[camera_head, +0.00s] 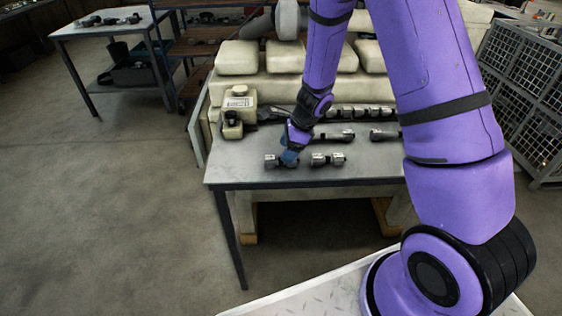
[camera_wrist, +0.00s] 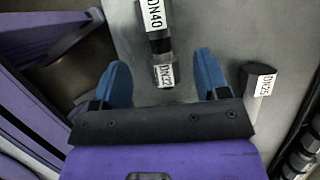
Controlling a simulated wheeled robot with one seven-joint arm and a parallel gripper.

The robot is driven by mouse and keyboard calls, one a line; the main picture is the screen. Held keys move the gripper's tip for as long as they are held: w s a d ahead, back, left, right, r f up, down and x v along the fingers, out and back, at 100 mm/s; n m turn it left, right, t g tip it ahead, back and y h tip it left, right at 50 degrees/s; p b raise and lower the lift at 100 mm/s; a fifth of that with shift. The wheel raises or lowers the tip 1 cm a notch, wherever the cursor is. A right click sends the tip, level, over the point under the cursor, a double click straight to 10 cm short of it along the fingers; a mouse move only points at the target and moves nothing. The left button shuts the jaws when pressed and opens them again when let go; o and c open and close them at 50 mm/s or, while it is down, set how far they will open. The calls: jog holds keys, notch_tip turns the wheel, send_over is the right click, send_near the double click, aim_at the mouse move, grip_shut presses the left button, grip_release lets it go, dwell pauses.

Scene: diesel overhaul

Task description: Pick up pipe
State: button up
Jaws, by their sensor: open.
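My gripper (camera_head: 290,157) is low over the front left part of the metal table. In the wrist view its blue fingers (camera_wrist: 163,78) are spread apart. A dark pipe (camera_wrist: 160,46) with white labels DN40 and DN22 lies between the fingers, with a gap on each side. Its DN22 end points toward the palm. In the head view a short pipe (camera_head: 272,161) shows beside the fingers, partly hidden by them. A second pipe (camera_head: 328,160) lies just to the right. A part labelled DN25 (camera_wrist: 258,82) is outside the right finger in the wrist view.
A pipe (camera_head: 336,136) and a row of dark parts (camera_head: 360,112) lie farther back on the table (camera_head: 240,178). A beige device (camera_head: 238,106) stands at the back left. The table's front left corner is clear. Wire cages (camera_head: 525,85) stand at right.

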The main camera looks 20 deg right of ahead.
aim_at(271, 162)
jog(key=shift+x, duration=2.15)
jog(key=c, duration=1.1)
jog(key=shift+c, duration=0.2)
jog(key=shift+w+r, duration=0.1)
